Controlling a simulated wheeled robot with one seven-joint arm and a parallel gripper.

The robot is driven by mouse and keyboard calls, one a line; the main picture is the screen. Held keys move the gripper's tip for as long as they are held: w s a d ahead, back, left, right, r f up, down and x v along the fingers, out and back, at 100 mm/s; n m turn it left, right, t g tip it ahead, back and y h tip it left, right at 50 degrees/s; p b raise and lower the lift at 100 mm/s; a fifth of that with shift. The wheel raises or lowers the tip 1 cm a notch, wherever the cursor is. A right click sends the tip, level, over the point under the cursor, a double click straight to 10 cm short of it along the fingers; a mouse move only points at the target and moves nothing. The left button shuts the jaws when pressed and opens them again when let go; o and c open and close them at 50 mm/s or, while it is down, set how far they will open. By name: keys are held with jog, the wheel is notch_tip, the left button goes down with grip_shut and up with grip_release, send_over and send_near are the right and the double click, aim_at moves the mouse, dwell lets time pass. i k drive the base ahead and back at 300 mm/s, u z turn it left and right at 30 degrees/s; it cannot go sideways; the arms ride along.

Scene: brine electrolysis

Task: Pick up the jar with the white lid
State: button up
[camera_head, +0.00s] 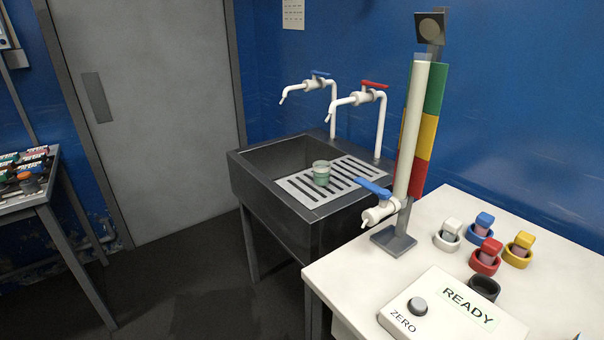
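The jar with the white lid (450,228) stands upright in a white ring holder (446,243) on the white table at the right. It is the leftmost of a group of small jars with coloured lids. The lid hides most of the jar's body, and the ring surrounds its lower part. My gripper is not in view, so I cannot see whether it is open or shut.
Jars with blue (485,219), red (491,246) and yellow (524,239) lids stand close by in matching rings. A black ring (484,288) is empty. A READY/ZERO box (440,318) lies in front. A tall column with a tap (413,130) stands left, near the sink (262,190).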

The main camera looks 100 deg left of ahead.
aim_at(322, 169)
jog(key=u, duration=3.8)
jog(key=k, duration=0.65)
jog(key=u, duration=0.8)
jog(key=k, duration=0.7)
jog(key=u, duration=0.3)
jog(key=i, duration=1.8)
jog(key=z, duration=0.5)
